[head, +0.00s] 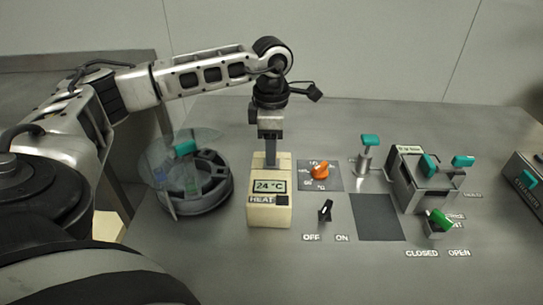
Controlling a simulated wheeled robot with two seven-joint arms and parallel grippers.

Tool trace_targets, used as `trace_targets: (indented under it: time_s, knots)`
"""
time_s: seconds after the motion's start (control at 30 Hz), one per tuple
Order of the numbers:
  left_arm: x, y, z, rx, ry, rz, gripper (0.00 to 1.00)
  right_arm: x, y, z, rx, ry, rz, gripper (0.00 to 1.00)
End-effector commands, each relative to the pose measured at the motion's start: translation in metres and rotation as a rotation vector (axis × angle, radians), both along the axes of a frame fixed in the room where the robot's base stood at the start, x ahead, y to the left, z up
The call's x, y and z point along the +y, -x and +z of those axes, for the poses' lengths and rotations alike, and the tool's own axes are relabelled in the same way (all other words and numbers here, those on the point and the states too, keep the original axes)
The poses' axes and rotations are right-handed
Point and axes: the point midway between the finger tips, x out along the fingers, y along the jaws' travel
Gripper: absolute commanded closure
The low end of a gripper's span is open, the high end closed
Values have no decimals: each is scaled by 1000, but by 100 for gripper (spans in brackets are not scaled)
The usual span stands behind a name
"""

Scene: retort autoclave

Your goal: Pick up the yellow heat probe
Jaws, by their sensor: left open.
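The yellow heat probe (270,217) is a pale yellow block with a "24 °C" display and a "HEAT" label on its front. It stands upright on the grey panel near the middle of the head view. My left gripper (270,160) points straight down at the top of the probe, with its arm coming in from the left. It is open. Its fingertips overlap the probe's upper end, and I cannot tell whether they touch it. My right gripper is not in view.
A round chamber (206,192) with a clear lid stands left of the probe. An orange knob (320,171) and a black OFF/ON switch (326,210) are close on its right. Farther right are a teal-topped lever (370,141), a metal box (408,188) and a green handle (439,219).

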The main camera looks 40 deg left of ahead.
Motion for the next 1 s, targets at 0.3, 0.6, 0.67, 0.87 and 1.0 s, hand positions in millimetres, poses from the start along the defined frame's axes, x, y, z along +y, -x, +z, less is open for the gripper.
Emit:
trace_targets:
  time_s: [0.3, 0.6, 0.67, 0.87, 1.0]
  knots:
    - [0, 0, -7, -1, 0, 0, 55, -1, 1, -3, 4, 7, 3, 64]
    - [0, 0, -7, -1, 0, 0, 100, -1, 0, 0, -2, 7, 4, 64]
    - [0, 0, -7, -1, 0, 0, 100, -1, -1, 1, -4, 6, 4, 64]
    - [0, 0, -4, -1, 0, 0, 100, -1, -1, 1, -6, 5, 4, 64]
    - [0, -1, 7, -4, 0, 0, 100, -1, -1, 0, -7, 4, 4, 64]
